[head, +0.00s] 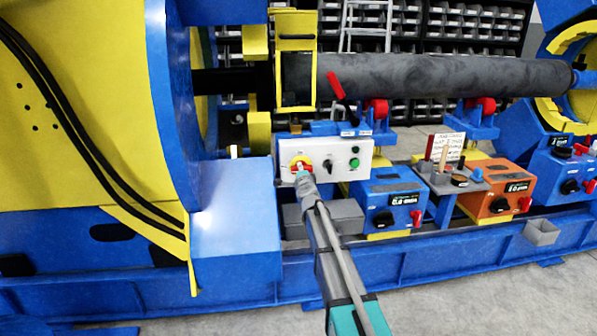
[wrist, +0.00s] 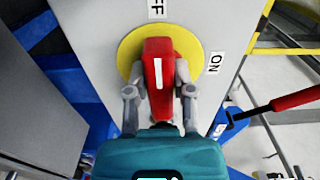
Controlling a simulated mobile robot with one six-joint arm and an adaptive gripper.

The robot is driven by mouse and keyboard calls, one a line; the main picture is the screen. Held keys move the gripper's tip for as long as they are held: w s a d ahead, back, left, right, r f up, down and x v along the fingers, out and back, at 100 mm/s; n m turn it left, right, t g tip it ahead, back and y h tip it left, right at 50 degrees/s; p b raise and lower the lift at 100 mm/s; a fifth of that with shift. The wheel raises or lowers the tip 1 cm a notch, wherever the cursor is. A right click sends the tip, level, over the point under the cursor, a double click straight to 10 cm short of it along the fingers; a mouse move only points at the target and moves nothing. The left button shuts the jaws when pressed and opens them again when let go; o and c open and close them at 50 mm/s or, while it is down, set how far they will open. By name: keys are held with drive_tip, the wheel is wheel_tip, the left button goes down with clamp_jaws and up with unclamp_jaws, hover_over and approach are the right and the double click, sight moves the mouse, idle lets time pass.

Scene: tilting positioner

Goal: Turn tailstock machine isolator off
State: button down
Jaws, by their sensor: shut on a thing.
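The isolator is a red handle (wrist: 158,72) on a round yellow plate (wrist: 130,52). In the head view the yellow plate (head: 295,161) is at the left of a white control box (head: 340,150). My gripper (wrist: 158,88) has one finger on each side of the handle and is shut on it. In the head view my gripper (head: 303,174) partly hides the handle.
The box also has a black selector (head: 328,166) and a green button (head: 354,162). Blue (head: 385,205) and orange (head: 497,185) units stand to the right. A long grey cylinder (head: 430,75) lies above. A red-ended lever (wrist: 298,98) is right of the plate in the wrist view.

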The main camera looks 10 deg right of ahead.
drive_tip(key=shift+a, duration=0.1)
drive_tip(key=shift+c, duration=2.4)
unclamp_jaws()
drive_tip(key=shift+s, duration=0.1)
drive_tip(key=s, duration=1.1)
drive_tip(key=shift+s, duration=0.4)
